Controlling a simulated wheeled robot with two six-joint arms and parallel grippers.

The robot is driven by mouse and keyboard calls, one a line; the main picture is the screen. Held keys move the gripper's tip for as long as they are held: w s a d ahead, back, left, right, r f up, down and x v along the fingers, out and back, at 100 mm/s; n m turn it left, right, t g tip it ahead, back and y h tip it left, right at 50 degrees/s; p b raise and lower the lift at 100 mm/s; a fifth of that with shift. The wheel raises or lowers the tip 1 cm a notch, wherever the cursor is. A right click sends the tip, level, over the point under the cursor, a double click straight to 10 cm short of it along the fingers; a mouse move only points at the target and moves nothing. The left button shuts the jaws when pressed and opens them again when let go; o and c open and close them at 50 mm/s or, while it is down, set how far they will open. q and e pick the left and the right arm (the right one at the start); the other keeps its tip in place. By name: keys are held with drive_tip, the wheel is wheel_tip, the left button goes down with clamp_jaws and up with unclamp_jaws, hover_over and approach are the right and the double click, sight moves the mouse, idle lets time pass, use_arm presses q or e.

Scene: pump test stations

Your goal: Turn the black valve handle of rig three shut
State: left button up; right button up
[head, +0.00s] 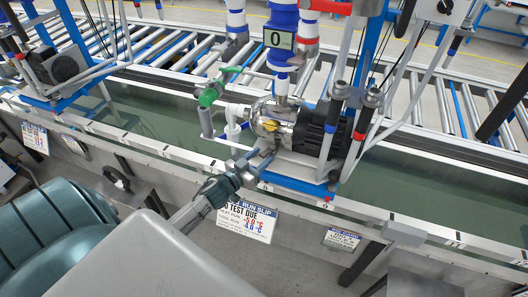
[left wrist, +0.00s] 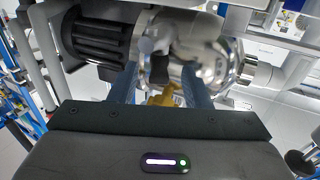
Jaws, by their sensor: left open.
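A silver and black pump (head: 300,125) stands on a blue-edged base on the bench. Above it, blue and white pipe carries a display (head: 279,39) reading 0. A green valve handle (head: 208,95) is on the pipe to its left. I cannot tell which part is the black valve handle of rig three. My left gripper (head: 264,158) is open at the pump's near side. In the left wrist view, its blue fingers (left wrist: 160,88) stand either side of a brass-yellow part (left wrist: 166,96) below the silver pump body (left wrist: 190,55); contact is unclear. My right gripper is not in view.
Another rig with a dark pump (head: 58,66) stands at left. Thin posts (head: 405,75) rise to the pump's right. A roller conveyor (head: 180,50) runs behind.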

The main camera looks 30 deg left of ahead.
sight(268, 151)
use_arm(q)
drive_tip(key=shift+w+d+p, duration=0.2)
drive_tip(key=shift+w+p, duration=0.2)
drive_tip(key=shift+w, duration=0.65)
